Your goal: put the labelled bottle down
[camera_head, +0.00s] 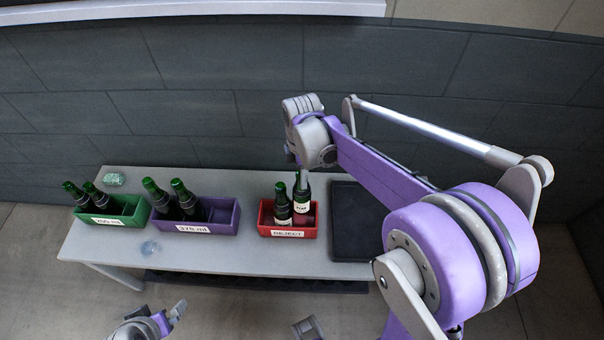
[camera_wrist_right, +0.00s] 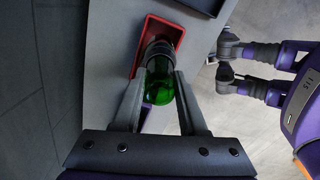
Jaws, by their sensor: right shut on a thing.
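The labelled bottle (camera_head: 301,199), dark green with a white label, stands upright inside the red REJECT box (camera_head: 293,234) in the head view. My right gripper (camera_head: 301,163) is above it, shut on its neck. In the right wrist view the green glass of the bottle (camera_wrist_right: 159,82) shows between the fingers of the gripper (camera_wrist_right: 160,100), with the red box (camera_wrist_right: 137,45) around it. Whether its base touches the box floor is hidden. A second labelled bottle (camera_head: 282,206) stands beside it, to the left. My left gripper (camera_head: 165,318) is low in the head view, away from the table.
A green 750 ml box (camera_head: 131,214) and a purple 375 ml box (camera_head: 229,220) hold dark bottles on the grey table (camera_head: 255,184). A black tray (camera_head: 350,215) lies right of the red box. A greenish lump (camera_head: 115,179) and a clear object (camera_head: 149,248) lie near the left boxes.

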